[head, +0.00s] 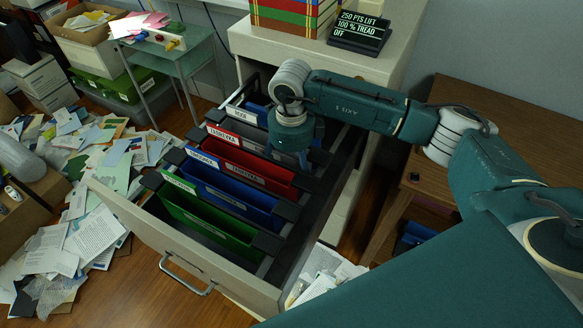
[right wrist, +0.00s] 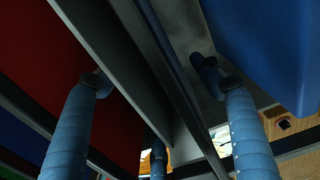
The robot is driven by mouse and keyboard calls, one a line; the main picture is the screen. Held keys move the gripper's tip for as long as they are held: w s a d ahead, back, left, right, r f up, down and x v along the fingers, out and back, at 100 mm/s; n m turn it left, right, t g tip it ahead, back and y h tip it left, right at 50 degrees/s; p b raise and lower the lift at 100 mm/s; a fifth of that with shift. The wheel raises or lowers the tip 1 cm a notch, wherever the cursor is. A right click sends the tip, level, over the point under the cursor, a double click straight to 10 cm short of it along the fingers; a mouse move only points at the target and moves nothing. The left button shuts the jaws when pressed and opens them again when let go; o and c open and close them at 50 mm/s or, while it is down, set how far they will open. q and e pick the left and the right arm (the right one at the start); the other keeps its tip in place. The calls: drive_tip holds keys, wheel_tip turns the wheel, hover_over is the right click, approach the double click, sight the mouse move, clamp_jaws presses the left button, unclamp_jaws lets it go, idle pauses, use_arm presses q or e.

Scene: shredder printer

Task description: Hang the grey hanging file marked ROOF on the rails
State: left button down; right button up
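The grey hanging file (head: 243,133) is in the open drawer, behind the red file. A white label (head: 240,115) stands at its back edge, too small to read surely. My right gripper (head: 303,157) points down over the file's right end, and its fingertips are mostly hidden in the head view. In the right wrist view its blue fingers (right wrist: 160,100) stand wide apart, with grey panels of the file (right wrist: 135,62) between them. I cannot tell whether the tips touch it. The dark rails (head: 330,190) run along the drawer's sides. My left gripper is out of view.
Red (head: 250,167), blue (head: 230,195) and green (head: 210,222) files hang in front, and another blue file (head: 258,102) sits behind. The beige cabinet (head: 310,50) rises at the back. Papers (head: 75,235) litter the floor on the left. A wooden desk (head: 500,115) is on the right.

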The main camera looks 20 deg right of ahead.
wheel_tip(320, 180, up, 12)
idle(0.7)
idle(0.4)
